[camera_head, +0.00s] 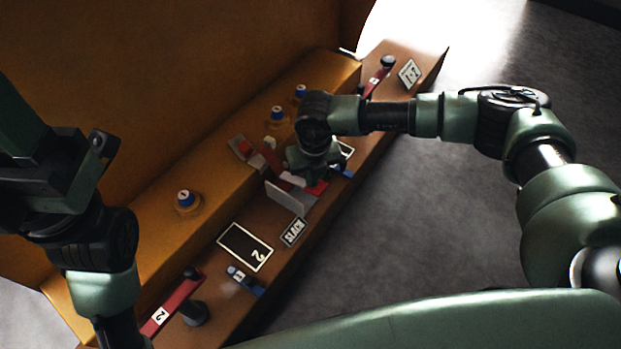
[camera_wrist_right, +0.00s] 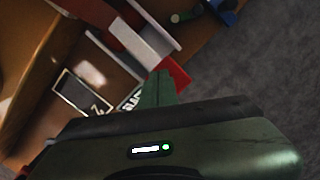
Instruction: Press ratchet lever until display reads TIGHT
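A small sign reading SLACK (camera_head: 293,231) stands on the front ledge in the head view; it partly shows in the wrist view (camera_wrist_right: 131,98). A red part (camera_head: 317,187), perhaps the ratchet lever, sits beside a pale upright plate (camera_head: 288,198). My right gripper (camera_head: 308,168) points down over this spot and hides much of it. In the wrist view its fingers (camera_wrist_right: 157,88) look closed together, right beside the red part (camera_wrist_right: 177,72); contact is unclear. My left gripper (camera_head: 82,160) is raised at the left, away from the bench; its finger opening is unclear.
The bench (camera_head: 225,300) has a black panel marked 2 (camera_head: 245,247), a red bar marked 2 (camera_head: 172,304) and another red bar (camera_head: 378,78) at the far end. Blue-topped knobs (camera_head: 185,199) stand on the upper ledge. Grey floor (camera_head: 400,220) lies to the right.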

